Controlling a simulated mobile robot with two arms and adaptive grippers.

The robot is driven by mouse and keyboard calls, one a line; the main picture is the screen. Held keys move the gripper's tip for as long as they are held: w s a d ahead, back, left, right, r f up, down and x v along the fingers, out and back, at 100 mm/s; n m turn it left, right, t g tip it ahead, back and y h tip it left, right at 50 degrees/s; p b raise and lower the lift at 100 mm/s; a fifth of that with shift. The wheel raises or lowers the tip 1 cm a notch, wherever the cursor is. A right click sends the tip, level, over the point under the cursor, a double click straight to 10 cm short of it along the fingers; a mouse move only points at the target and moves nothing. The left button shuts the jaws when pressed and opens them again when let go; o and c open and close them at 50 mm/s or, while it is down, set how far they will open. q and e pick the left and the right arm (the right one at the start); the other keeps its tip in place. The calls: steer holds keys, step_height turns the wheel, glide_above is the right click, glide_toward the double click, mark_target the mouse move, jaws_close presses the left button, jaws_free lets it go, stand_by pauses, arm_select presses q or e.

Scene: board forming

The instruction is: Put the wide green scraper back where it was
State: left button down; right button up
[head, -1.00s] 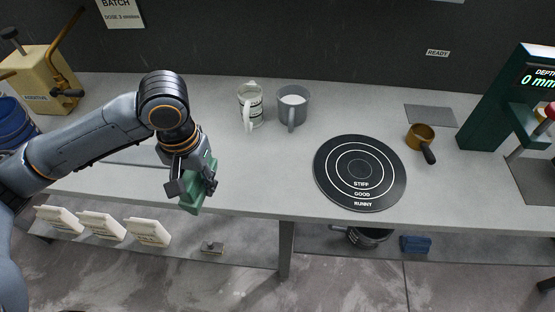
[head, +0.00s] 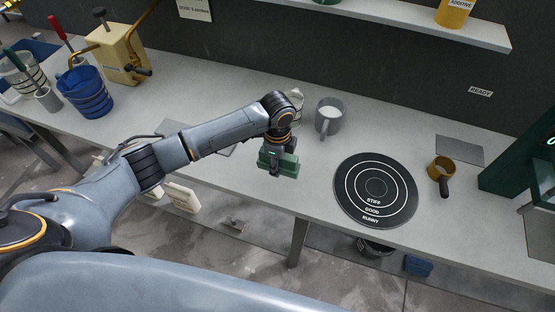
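The green scraper (head: 288,164) is in my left gripper (head: 276,161), in the middle of the head view. The gripper is shut on it and partly covers it. They are above the front part of the bench (head: 215,105), to the left of the round black target mat. I cannot tell the exact height of the scraper over the bench. My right gripper is out of view.
A grey jug (head: 329,116) stands behind the scraper, and the black target mat (head: 375,188) lies to its right. A brown pan (head: 440,170) is farther right. A blue bucket (head: 84,92) and a yellow additive dispenser (head: 121,52) stand at the left.

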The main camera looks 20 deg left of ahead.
arm_select(q)
steer(key=shift+a, duration=0.1)
steer(key=b, duration=0.3)
glide_above(277, 184)
step_height(277, 184, down, 6)
steer(key=shift+r, duration=0.2)
steer(key=shift+f, duration=1.25)
steer(key=shift+f+b, duration=0.25)
steer(key=shift+b, duration=0.15)
